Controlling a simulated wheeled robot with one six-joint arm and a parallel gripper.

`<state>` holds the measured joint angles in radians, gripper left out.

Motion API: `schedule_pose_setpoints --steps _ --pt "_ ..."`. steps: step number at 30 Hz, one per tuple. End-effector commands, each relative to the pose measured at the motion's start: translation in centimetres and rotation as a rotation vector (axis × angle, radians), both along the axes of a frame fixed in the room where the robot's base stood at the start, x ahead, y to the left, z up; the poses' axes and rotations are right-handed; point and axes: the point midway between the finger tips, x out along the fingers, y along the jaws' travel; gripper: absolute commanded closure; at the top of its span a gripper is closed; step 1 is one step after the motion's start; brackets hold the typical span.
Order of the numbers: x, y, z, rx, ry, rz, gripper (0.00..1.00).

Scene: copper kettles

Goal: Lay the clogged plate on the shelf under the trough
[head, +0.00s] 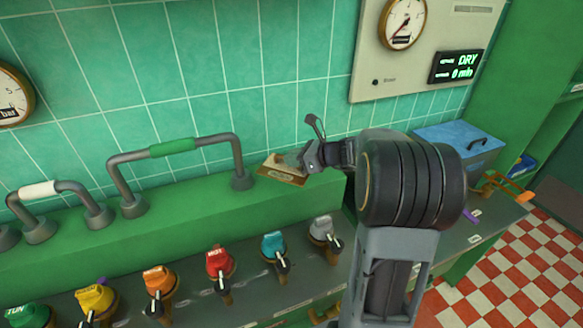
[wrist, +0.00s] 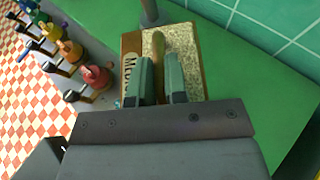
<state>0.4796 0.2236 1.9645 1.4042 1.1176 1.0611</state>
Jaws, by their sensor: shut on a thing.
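My gripper (head: 305,160) is over the green ledge by the tiled wall. In the wrist view, its two grey-green fingers (wrist: 160,78) are shut on a yellow-brown bar of the clogged plate (wrist: 184,50). The plate has a speckled, grainy pale face and a brown side with dark lettering, partly hidden by the fingers. In the head view the plate (head: 281,170) shows as a small tan and brown piece left of the gripper. I cannot tell whether it touches the ledge. I cannot make out the trough or the shelf under it for certain.
The green ledge (head: 190,200) carries a pipe handle with a green grip (head: 173,147) and one with a white grip (head: 38,190). Several coloured knobs (head: 220,262) line the front panel. A blue box (head: 455,145) stands at right. The ledge right of the plate looks clear in the wrist view.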

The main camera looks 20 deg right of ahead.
Motion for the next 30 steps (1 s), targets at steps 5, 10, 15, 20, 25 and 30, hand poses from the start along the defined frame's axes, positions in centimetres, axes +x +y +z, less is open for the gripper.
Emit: schedule_pose_setpoints --steps 5,10,15,20,25,30 --pt "3.0 -1.3 -2.4 0.004 0.002 -0.001 1.0" --pt "4.7 -2.1 -4.5 0.002 -0.001 -0.002 1.0" --pt "5.5 -2.5 -5.6 0.001 -0.003 -0.003 1.0" --pt "5.8 -2.6 -6.0 0.0 -0.004 -0.002 1.0" --pt "6.3 -2.8 -7.1 0.001 -0.002 -0.002 1.0" --pt "6.2 -2.7 -9.1 0.002 -0.002 -0.002 1.0"
